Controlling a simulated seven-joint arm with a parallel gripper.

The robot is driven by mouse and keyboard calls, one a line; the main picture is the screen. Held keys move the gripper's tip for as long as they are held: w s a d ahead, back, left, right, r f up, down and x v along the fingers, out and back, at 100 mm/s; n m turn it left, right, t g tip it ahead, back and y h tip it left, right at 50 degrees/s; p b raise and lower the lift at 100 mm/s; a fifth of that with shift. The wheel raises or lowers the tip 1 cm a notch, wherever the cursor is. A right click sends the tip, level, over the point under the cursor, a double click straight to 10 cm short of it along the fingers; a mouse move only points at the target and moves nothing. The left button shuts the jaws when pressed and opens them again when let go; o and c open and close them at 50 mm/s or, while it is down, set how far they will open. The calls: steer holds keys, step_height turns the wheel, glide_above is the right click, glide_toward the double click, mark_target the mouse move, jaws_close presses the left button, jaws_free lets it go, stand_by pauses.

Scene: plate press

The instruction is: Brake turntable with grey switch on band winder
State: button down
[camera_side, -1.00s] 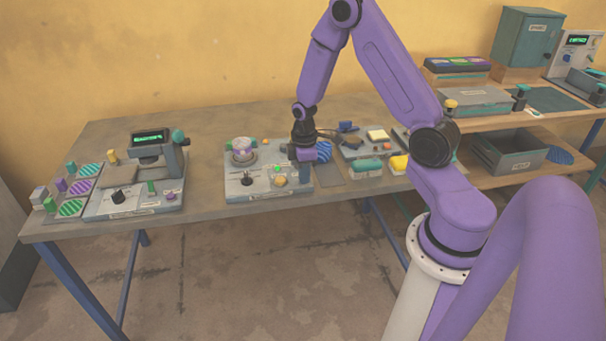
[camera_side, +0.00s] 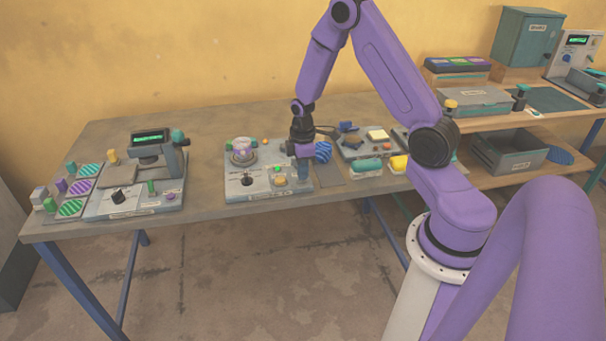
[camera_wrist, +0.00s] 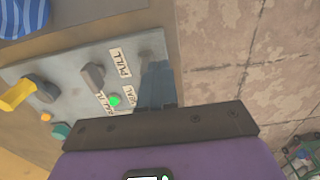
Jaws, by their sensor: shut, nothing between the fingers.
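The band winder (camera_side: 235,188) is a light grey panel in the middle of the bench. Its round turntable (camera_side: 241,157), with a pale and purple piece on it, sits at the back left. A grey switch (camera_wrist: 93,76) shows in the wrist view beside a PULL label and a lit green lamp (camera_wrist: 115,101). My gripper (camera_side: 304,178) is shut and empty, low over the panel's right side. Its fingers (camera_wrist: 157,88) show near the panel's front right edge, apart from the switch in the picture. I cannot tell whether the fingertips touch the panel.
A blue striped pad (camera_side: 323,152) lies right of the panel. Another grey station (camera_side: 130,203) with a display stands left. Bare bench (camera_side: 205,160) lies between the two stations.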

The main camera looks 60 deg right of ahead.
steer(key=shift+w+d, duration=0.3)
steer(key=shift+d, duration=0.05)
step_height(320, 180, up, 7)
steer(key=a, duration=0.1)
steer(key=shift+s, duration=0.45)
stand_by(0.5)
